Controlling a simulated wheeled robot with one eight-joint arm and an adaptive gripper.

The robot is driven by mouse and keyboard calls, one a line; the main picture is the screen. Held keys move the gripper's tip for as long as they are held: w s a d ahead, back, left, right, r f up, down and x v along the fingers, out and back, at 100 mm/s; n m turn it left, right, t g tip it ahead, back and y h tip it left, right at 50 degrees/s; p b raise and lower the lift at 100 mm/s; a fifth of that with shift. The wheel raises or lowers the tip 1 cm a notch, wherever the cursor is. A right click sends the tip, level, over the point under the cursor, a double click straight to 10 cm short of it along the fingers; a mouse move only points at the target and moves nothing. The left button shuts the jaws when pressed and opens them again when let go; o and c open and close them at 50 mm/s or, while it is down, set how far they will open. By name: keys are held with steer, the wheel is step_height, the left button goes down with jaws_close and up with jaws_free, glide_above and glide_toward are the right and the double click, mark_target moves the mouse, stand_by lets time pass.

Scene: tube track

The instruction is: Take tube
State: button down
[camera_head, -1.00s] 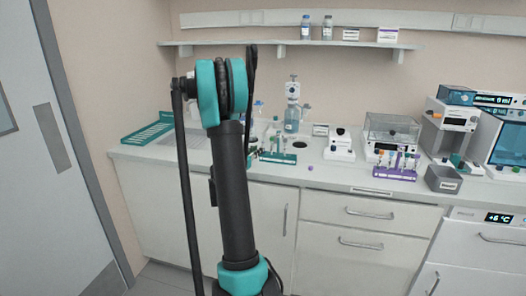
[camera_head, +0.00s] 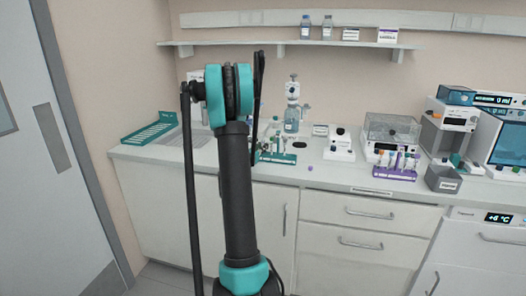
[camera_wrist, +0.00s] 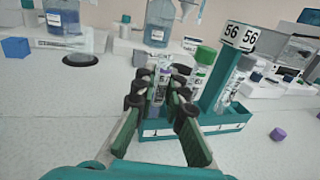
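A teal tube rack (camera_wrist: 226,127) with a "56" label plate stands on the counter. In the head view the rack (camera_head: 284,159) is partly hidden by my arm. A clear tube (camera_wrist: 160,84) with a pale cap and purple markings stands upright at the rack's left end. My gripper (camera_wrist: 161,98) is around this tube, one finger on each side, and looks open; contact is unclear. A green-capped tube (camera_wrist: 201,75) stands just right of the right finger. Another tube (camera_wrist: 229,95) stands tilted in the picture beside the label plate. My gripper is hidden in the head view.
A loose purple cap (camera_wrist: 277,134) lies on the counter right of the rack. A blue cube (camera_wrist: 15,47), a dark round hole (camera_wrist: 80,59) and bottles (camera_wrist: 160,22) are behind. A purple rack (camera_head: 384,171) with tubes and a grey bin (camera_head: 442,179) stand farther right.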

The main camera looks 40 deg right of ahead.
stand_by(0.3)
step_height(320, 180, up, 20)
stand_by(0.7)
